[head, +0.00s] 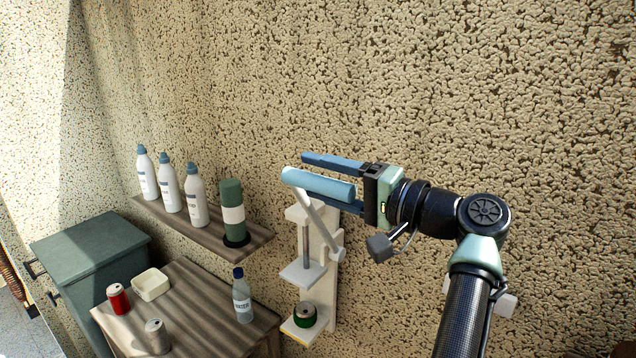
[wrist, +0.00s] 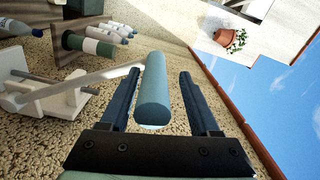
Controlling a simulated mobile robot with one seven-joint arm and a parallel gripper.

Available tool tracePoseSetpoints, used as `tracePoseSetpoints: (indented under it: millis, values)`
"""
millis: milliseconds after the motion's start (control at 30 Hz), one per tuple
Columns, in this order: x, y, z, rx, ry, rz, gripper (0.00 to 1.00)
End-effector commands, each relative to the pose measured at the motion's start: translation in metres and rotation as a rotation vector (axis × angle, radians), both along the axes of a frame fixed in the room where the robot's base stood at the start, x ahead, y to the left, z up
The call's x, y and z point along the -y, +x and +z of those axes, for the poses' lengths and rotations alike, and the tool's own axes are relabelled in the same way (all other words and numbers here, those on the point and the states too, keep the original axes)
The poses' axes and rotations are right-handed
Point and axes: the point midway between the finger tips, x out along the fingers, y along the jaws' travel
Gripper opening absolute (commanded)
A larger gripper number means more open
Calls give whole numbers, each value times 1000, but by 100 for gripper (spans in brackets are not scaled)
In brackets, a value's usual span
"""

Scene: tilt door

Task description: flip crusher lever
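The can crusher (head: 325,265) is a white frame on the wall, with a plate on a rod and a base below. Its lever (head: 319,222) is up, ending in a light blue cylindrical handle (head: 325,186). A green can (head: 304,315) stands on the crusher's base. My gripper (head: 312,180) is open, with its blue fingers reaching along the handle. In the wrist view the handle (wrist: 154,90) lies between the two fingers (wrist: 159,75), with a gap visible on each side. The lower finger is partly hidden behind the handle in the head view.
A wall shelf (head: 190,228) left of the crusher holds several white bottles and a green cylinder (head: 232,205). A wooden table (head: 195,300) below carries a water bottle (head: 242,298), cans and a bowl. The wall is close behind. Space to the right is clear.

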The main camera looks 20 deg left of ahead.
Motion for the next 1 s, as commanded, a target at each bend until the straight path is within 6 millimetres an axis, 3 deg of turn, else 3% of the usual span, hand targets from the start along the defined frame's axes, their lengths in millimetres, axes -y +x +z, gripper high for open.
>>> tracePoseSetpoints:
  millis: [367, 800, 1000]
  values:
    - [7, -3, -6, -7, -2, 5, 64]
    - [92, -33, -7, -3, 0, 0, 64]
    - [116, -42, -5, -5, -1, 2, 64]
